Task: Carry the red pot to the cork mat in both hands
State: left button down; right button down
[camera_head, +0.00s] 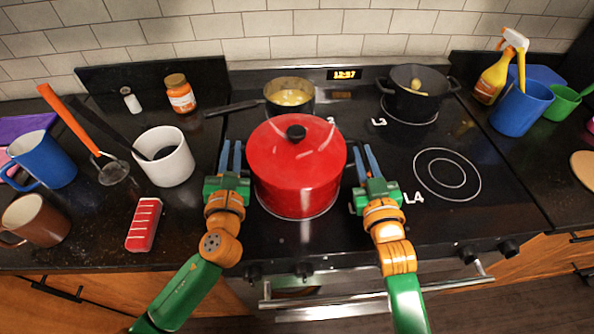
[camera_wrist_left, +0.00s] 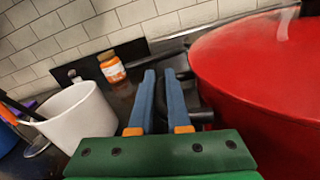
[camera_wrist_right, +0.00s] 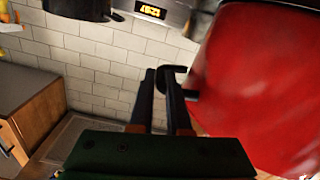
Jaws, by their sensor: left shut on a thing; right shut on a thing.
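The red pot (camera_head: 285,180), lidded with a black knob, is upright over the front left of the black stove. Its wall also shows in the left wrist view (camera_wrist_left: 265,90) and the right wrist view (camera_wrist_right: 250,90). My left gripper (camera_head: 231,155) is shut on the pot's left handle, and my right gripper (camera_head: 367,162) is shut on its right handle. Whether the pot touches the stove I cannot tell. A tan round flat thing (camera_head: 583,165), cut off at the right edge, may be the cork mat.
A saucepan (camera_head: 290,96) and a black pot (camera_head: 415,100) stand at the stove's back. A bare ring (camera_head: 447,175) lies right of my right gripper. A blue cup (camera_head: 520,108) and spray bottle (camera_head: 493,78) stand right; a white mug (camera_head: 165,165) and red sponge (camera_head: 145,225) left.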

dwell(0.5)
